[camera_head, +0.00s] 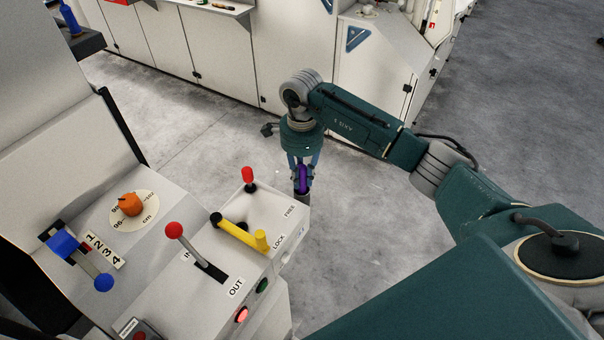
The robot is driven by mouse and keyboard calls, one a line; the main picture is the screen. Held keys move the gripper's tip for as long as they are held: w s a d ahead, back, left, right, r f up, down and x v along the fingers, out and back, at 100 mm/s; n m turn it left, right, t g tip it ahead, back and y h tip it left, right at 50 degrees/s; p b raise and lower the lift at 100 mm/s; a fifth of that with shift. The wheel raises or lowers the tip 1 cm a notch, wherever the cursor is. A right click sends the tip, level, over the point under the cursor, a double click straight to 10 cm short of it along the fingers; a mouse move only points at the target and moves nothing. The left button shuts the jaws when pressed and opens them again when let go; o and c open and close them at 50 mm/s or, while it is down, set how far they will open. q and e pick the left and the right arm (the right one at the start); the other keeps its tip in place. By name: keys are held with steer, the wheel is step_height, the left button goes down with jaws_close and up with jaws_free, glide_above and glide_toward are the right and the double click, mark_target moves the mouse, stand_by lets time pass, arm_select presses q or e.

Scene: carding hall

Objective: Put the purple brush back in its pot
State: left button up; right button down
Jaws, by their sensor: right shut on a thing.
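The purple brush (302,172) is upright between the fingers of my right gripper (303,180). The gripper points down and is shut on it. The brush is partly hidden by the fingers, and its lower end is dark and small. It shows just beyond the right corner of the machine's control panel, to the right of the small red-knobbed lever. I cannot make out a pot in this view. My left gripper is not in view.
The control panel (155,243) fills the lower left, with a red-knobbed lever (173,230), a yellow handle (240,233), a blue-knobbed lever (104,282) and an orange dial (130,204). White cabinets (220,55) stand behind. Grey floor (370,215) is open between.

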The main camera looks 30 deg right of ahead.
steer(key=c, duration=1.6)
jaws_free()
steer(key=shift+r, duration=0.4)
step_height(320, 180, up, 10)
steer(key=b, duration=0.3)
steer(key=shift+r+b, duration=0.2)
steer(key=shift+b, duration=0.1)
steer(key=shift+r, duration=0.45)
